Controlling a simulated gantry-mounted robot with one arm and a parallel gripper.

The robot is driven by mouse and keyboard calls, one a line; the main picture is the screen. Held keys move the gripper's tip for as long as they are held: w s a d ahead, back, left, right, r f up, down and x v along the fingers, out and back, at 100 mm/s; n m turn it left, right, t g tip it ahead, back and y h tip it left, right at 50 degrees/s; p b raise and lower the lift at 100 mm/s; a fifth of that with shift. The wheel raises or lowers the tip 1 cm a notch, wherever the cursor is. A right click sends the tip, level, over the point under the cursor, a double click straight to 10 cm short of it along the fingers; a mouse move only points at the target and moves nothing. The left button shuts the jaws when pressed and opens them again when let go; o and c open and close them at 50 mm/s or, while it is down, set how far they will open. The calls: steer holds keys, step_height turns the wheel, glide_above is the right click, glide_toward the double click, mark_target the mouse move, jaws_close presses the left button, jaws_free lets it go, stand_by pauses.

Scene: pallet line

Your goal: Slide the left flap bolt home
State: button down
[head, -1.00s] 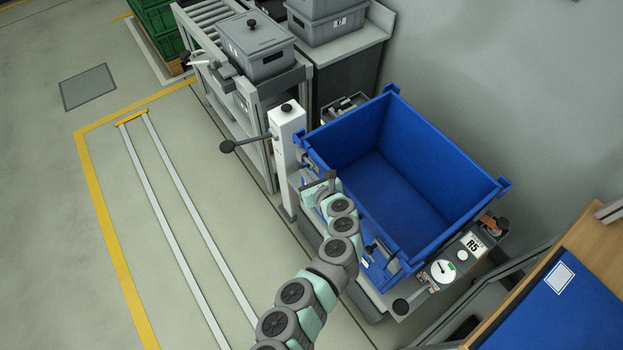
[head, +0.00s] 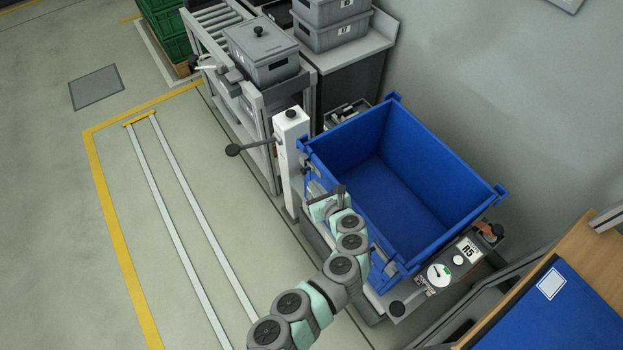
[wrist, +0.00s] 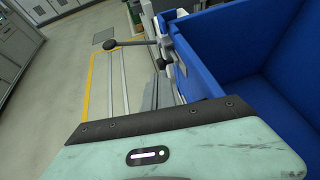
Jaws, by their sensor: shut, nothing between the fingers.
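The blue bin (head: 335,198) stands with its long side toward me. Metal latch fittings (head: 314,170) sit on its outer face near the left corner; they are small, and I cannot make out how far the left bolt is pushed in. In the wrist view, metal fittings (wrist: 180,65) show on the bin's outer wall beyond my gripper. My gripper (head: 324,196) is at the bin's near side, just right of these fittings. It is shut and empty. Its fingertips are hard to make out in the head view, and contact with the bolt cannot be told.
A white post (head: 290,150) with a black-knobbed lever (head: 233,150) stands left of the bin. A gauge panel (head: 440,273) is at the bin's right end. A roller conveyor with a grey lidded box (head: 262,52) is behind left. The floor at left is clear.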

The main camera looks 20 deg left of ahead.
steer(key=v, duration=0.7)
steer(key=shift+s+d+r, duration=0.15)
steer(key=shift+d, duration=0.05)
stand_by(0.4)
